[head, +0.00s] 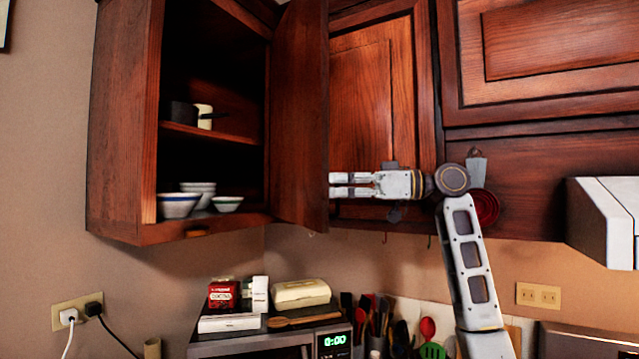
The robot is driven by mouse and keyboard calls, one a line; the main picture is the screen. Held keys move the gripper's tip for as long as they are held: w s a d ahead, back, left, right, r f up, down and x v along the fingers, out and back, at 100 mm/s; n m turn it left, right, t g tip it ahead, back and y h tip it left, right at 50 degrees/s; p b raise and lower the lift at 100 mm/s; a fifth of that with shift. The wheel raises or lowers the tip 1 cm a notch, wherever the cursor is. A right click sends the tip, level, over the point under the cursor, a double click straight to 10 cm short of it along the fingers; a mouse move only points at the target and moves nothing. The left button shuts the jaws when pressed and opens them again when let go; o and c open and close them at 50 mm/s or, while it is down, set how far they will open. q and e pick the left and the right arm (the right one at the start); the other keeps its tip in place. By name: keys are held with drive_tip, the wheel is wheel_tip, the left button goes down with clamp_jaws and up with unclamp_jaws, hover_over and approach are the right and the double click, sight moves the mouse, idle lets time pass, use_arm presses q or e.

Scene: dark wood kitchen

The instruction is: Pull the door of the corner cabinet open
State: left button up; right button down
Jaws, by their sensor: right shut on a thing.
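The corner cabinet (118,120) hangs on the wall at the left. Its door (297,115) stands swung out at a wide angle, and the inside is open to view. My right gripper (334,186) comes in from the right, with its two fingers pointing left at the door's near edge, low down. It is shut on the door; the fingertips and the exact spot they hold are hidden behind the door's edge. My left gripper is not in view.
Inside the cabinet are bowls (179,205) on the bottom and cups (204,116) on a shelf. A closed cabinet door (372,90) is behind my gripper. Below stand a microwave (260,341) with boxes on top, and utensils (428,328). A range hood (600,215) is at right.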

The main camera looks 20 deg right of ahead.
drive_tip(key=shift+w+d+r, duration=0.15)
drive_tip(key=shift+w+d, duration=0.05)
drive_tip(key=shift+d, duration=0.65)
drive_tip(key=shift+w+d+r, duration=0.1)
drive_tip(key=shift+w+d, duration=0.05)
drive_tip(key=shift+d, duration=0.7)
drive_tip(key=c, duration=1.6)
unclamp_jaws()
drive_tip(key=shift+o, duration=0.3)
drive_tip(key=shift+w+a+f, duration=0.15)
drive_tip(key=shift+w+a, duration=0.2)
drive_tip(key=shift+s, duration=0.1)
